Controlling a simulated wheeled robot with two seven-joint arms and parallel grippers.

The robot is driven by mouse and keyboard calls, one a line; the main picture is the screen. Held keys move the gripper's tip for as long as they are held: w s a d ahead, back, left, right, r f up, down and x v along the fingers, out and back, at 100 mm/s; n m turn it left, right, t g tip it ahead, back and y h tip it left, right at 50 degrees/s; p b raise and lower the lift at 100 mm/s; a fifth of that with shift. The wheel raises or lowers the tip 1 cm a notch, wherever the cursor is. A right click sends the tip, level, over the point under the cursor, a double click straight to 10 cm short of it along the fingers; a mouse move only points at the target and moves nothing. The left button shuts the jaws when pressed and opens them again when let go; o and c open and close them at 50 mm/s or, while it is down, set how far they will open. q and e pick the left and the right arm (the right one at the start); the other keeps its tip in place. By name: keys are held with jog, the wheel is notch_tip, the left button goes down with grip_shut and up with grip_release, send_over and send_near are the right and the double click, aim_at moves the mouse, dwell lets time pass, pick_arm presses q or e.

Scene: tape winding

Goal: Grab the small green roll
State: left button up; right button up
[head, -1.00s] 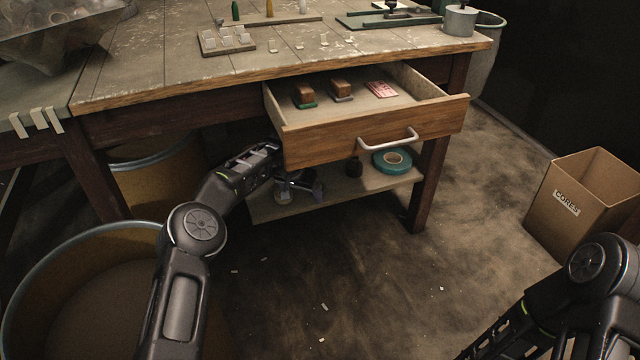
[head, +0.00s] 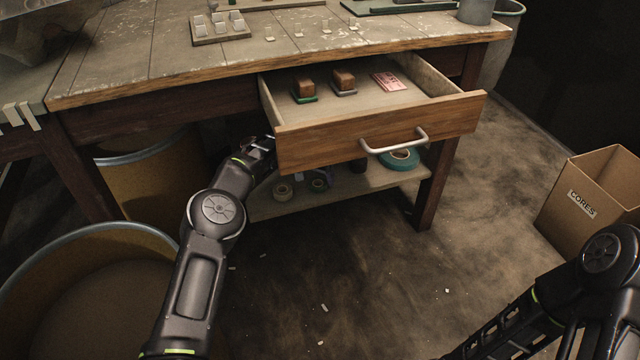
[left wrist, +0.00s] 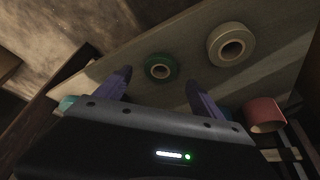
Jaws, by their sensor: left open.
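The small green roll (left wrist: 160,68) lies flat on the wooden shelf under the drawer, its hole facing the left wrist camera. In the head view it shows as a small dark ring (head: 319,184) beside a cream roll (head: 283,190). My left gripper (left wrist: 158,80) is open and empty, with its two purple-grey fingers on either side of the green roll in the left wrist view. Whether they touch the shelf I cannot tell. In the head view the left fingertips are hidden beside the drawer. My right arm is at the lower right; its gripper is out of the picture.
The open drawer (head: 375,140) juts out above the shelf (head: 345,187). The cream roll (left wrist: 231,44) lies close to the green one, with a red roll (left wrist: 265,114) nearby. A larger teal roll (head: 400,160) lies farther right on the shelf. A yellow drum (head: 160,175) stands at left.

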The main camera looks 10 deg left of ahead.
aim_at(319, 185)
pick_arm(q)
jog(key=b+x, duration=0.1)
jog(key=x, duration=0.2)
jog(key=shift+f, duration=0.3)
jog(key=shift+r, duration=0.1)
jog(key=shift+c, duration=0.5)
jog(key=c, duration=1.3)
